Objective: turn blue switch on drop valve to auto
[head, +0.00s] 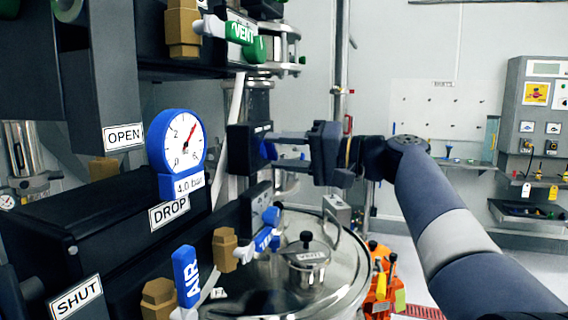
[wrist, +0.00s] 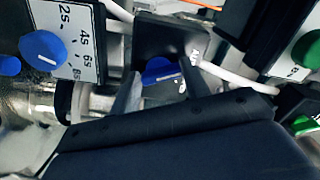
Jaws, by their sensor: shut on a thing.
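The blue switch (head: 268,150) sits on the face of a small dark box (head: 240,150), to the right of the pressure gauge and the DROP label (head: 169,212). My gripper (head: 276,150) comes in from the right, with its fingers closed around the switch. In the wrist view the blue switch (wrist: 158,70) shows between the two fingertips (wrist: 160,82), against the dark box (wrist: 172,38). The fingers hide part of the switch and of the box's markings, so I cannot tell which position the switch points to.
A blue AIR handle (head: 186,276) and another blue handle (head: 267,238) stand below, near the shiny round lid (head: 335,285).

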